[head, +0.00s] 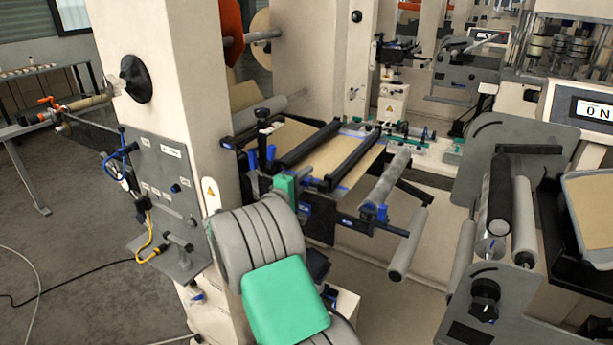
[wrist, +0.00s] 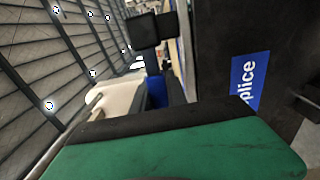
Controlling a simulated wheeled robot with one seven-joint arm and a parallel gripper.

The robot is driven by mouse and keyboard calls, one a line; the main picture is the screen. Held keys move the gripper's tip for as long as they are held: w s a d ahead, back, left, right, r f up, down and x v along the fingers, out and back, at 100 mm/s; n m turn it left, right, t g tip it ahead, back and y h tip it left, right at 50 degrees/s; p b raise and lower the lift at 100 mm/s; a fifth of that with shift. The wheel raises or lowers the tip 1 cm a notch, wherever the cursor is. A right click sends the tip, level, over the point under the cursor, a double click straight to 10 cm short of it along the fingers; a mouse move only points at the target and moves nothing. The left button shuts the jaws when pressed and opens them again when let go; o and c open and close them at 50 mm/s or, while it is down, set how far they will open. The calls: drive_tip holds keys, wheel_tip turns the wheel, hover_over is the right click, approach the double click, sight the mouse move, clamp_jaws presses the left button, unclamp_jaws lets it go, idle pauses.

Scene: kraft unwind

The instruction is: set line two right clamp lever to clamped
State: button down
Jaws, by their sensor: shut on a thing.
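My gripper (head: 286,186) shows as a green finger in the head view, at the near left end of the splice table (head: 345,160). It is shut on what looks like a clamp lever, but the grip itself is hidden. A blue lever (head: 271,154) stands right by the finger, and another blue piece (head: 252,160) stands just left of it. Two black clamp bars (head: 310,143) (head: 352,160) cross the brown web. In the wrist view the green finger (wrist: 180,150) with its black pad fills the bottom, with a blue piece (wrist: 157,91) just beyond. Which line this is cannot be read.
A blue label (wrist: 246,82) reading "plice" is on a dark panel close on the right of the wrist view. A black square block (wrist: 151,30) stands above the finger. A cream column (head: 165,75) is left of my arm; rollers (head: 408,243) stand right of the table.

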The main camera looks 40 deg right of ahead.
drive_tip(key=shift+f, duration=0.1)
drive_tip(key=c, duration=1.3)
unclamp_jaws()
drive_tip(key=shift+a, duration=0.4)
drive_tip(key=b+v, duration=0.1)
drive_tip(key=v, duration=0.6)
drive_tip(key=shift+s+b, duration=0.15)
drive_tip(key=shift+b, duration=0.25)
